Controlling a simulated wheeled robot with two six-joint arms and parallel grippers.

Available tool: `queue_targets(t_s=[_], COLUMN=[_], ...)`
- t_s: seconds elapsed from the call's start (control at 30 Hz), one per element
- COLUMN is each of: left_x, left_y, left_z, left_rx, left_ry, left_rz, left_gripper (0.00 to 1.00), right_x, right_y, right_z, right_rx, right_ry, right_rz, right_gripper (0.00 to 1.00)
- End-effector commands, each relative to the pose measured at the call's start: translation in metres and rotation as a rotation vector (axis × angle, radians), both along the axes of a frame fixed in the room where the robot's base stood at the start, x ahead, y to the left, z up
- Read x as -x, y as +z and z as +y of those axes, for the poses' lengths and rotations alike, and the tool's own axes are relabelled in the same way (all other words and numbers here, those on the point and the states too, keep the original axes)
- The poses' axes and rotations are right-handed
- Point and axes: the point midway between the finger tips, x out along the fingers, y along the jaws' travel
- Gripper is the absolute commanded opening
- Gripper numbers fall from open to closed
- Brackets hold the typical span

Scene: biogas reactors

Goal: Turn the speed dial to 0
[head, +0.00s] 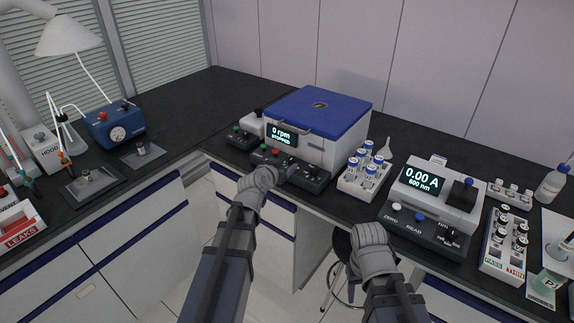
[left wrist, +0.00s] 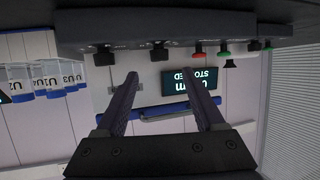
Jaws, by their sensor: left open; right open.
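The centrifuge (head: 318,118) has a blue lid and a display (head: 282,134) reading 0 rpm, STOPPED. Its front control panel (head: 262,158) carries coloured buttons and dark knobs. In the left wrist view, which is upside down, two dark knobs (left wrist: 104,57) and (left wrist: 158,52) stick out of the panel. I cannot read which is the speed dial. My left gripper (head: 292,173) is at the panel's front; its fingers also show open and empty in the left wrist view (left wrist: 165,98). My right gripper (head: 372,245) hangs before the bench, its fingers hidden.
A rack of blue-capped vials (head: 364,178) stands right of the centrifuge. Further right are a photometer (head: 434,200) reading 0.00 A and a sample rack (head: 503,258). A small box with buttons (head: 243,135) is at the left. The dark bench (head: 190,105) is clear at the back left.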

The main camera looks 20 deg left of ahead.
Motion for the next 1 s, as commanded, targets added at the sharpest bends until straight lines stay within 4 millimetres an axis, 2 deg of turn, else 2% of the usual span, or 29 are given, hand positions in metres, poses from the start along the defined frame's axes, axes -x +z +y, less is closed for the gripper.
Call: queue_targets(t_s=[0.53,0.87,1.0], left_x=[-0.066,-0.069,-0.069], left_y=[-0.029,-0.029,-0.029], left_z=[-0.005,-0.006,-0.006], left_rx=[-0.001,0.0,0.0], left_ry=[-0.001,0.0,0.0], left_rz=[0.002,0.002,0.002], left_gripper=[0.7,0.7,0.55], right_x=[0.0,0.0,0.0], right_y=[-0.029,-0.029,-0.029], right_z=[0.0,0.0,0.0], right_rx=[0.0,0.0,0.0], right_ry=[0.0,0.0,0.0], right_rz=[0.0,0.0,0.0], right_gripper=[0.5,0.5,0.5])
